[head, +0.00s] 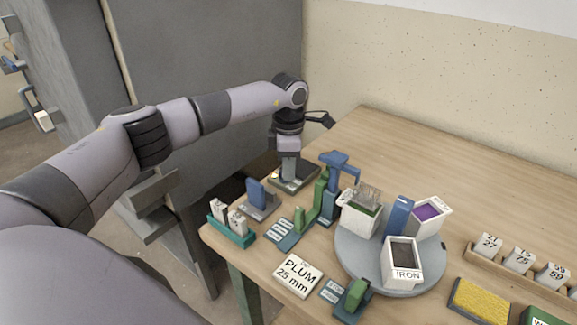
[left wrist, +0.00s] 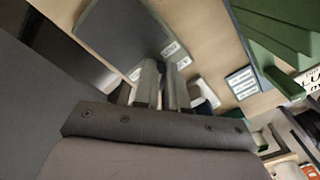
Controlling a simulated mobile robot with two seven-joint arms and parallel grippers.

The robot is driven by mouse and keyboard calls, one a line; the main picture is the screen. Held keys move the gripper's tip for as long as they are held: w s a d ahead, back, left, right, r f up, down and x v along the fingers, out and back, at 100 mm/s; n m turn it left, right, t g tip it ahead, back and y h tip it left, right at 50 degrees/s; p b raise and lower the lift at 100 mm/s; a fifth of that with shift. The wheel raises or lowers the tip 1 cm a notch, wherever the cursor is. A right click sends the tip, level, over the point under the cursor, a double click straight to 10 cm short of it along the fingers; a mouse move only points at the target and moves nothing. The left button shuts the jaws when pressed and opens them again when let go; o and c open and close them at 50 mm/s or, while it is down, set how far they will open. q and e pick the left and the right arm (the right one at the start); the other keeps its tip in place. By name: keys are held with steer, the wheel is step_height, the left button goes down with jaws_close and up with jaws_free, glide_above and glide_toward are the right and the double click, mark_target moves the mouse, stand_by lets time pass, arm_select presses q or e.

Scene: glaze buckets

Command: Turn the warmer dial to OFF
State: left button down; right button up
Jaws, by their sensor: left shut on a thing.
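The warmer (head: 308,177) is a low dark slab on the table's left side, near the back. In the left wrist view its dark plate (left wrist: 120,38) fills the upper left, with small white labels by the fingertips. My left gripper (head: 289,180) points down at the warmer's edge. It also shows in the left wrist view (left wrist: 164,68), its fingers close together and shut on the warmer dial. The fingers hide the dial, so I cannot tell which way it points. My right gripper is not in view.
A blue stand (head: 257,196), a teal holder (head: 232,235) and green and blue stands crowd close by. A grey turntable (head: 350,262) carries white buckets, one marked IRON (head: 403,262). A PLUM 25 mm card (head: 298,275) lies at the front. The back of the table is clear.

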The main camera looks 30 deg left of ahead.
arm_select(q)
steer(key=m, duration=0.6)
steer(key=shift+s+d+r, duration=0.1)
steer(key=shift+s, duration=0.1)
steer(key=m, duration=0.4)
steer(key=m+b, duration=0.1)
steer(key=m, duration=0.1)
steer(key=shift+s+m, duration=0.25)
steer(key=shift+m, duration=0.05)
steer(key=c, duration=1.2)
jaws_free()
step_height(320, 180, up, 7)
steer(key=shift+r, duration=0.1)
steer(key=shift+s, duration=0.1)
